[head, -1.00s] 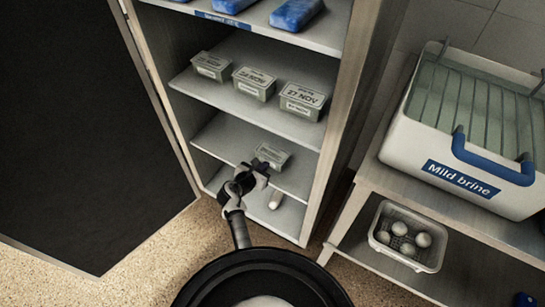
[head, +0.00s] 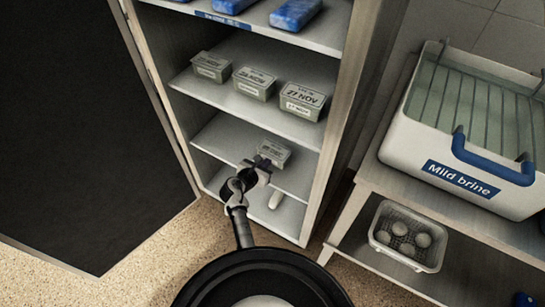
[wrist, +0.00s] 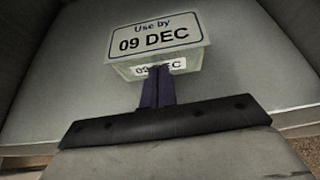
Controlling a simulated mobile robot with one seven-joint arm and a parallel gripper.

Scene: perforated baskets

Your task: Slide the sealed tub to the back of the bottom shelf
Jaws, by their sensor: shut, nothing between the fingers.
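The sealed tub (head: 274,152) is a small greenish box with a pale lid, standing upright on the lower shelf (head: 225,139) of the open cabinet. The tub in the wrist view (wrist: 158,48) carries a "Use by 09 DEC" label on its lid and another on its front. My gripper (head: 262,162) is at the tub's near side, pointing into the cabinet. In the wrist view the shut fingertips (wrist: 156,80) meet the lower front of the tub, close to its middle. They are apparently touching it, not around it. Shelf surface shows behind the tub.
Three similar tubs (head: 254,84) stand in a row on the shelf above. Blue packs (head: 295,14) lie higher up. The dark open door (head: 80,130) is at left; a stand with a brine box (head: 440,150) is at right.

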